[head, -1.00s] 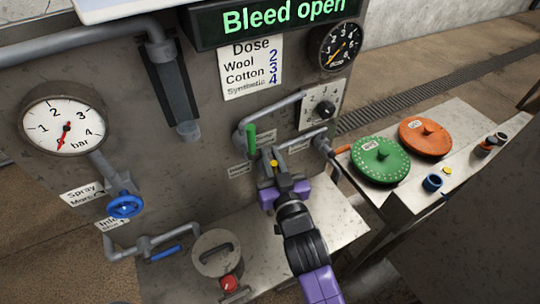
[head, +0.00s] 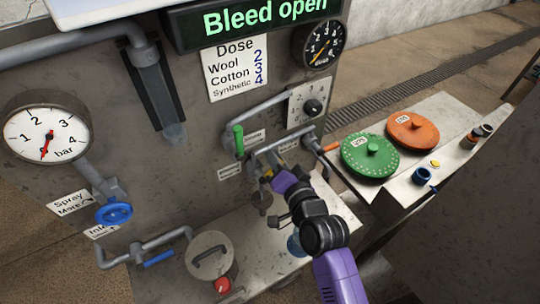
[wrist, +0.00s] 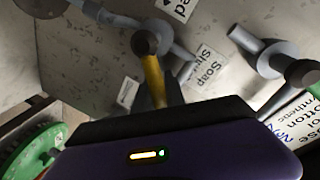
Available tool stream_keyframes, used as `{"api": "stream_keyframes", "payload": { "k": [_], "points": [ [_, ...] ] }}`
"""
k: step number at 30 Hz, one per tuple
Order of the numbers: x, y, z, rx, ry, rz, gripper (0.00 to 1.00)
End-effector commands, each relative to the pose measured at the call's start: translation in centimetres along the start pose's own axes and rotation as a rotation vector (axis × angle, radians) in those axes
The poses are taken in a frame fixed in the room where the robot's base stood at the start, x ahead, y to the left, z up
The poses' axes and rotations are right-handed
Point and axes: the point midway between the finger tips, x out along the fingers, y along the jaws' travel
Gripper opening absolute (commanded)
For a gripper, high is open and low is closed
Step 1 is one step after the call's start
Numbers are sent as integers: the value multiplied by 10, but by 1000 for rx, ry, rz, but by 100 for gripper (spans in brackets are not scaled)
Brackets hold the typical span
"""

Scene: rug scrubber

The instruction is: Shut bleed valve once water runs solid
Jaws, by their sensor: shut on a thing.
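The bleed valve's yellow lever (head: 267,175) sits on the pipework at the machine's front, partly hidden by my gripper. In the wrist view the yellow lever (wrist: 153,75) runs down from a round dark pipe end into my jaws. My gripper (head: 272,181) is shut on the lever; its far finger is mostly hidden. The display (head: 265,18) reads "Bleed open". A bluish clear vessel (head: 295,243) stands below my arm, partly covered by it. I cannot make out any water stream.
A green lever (head: 239,140) and an orange lever (head: 331,148) sit close on either side. A lidded pot (head: 208,255), a blue handwheel (head: 114,212) and a pressure gauge (head: 46,134) are at left. Green (head: 368,156) and orange (head: 412,131) discs lie on the right bench.

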Motion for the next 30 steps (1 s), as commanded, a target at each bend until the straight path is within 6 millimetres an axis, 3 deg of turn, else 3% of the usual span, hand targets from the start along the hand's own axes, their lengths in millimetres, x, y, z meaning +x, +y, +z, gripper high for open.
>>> {"api": "stream_keyframes", "payload": {
  "k": [18,30],
  "points": [
    [6,30,12,531,-107,2,0],
    [7,37,19,695,-139,2,0]
  ]
}}
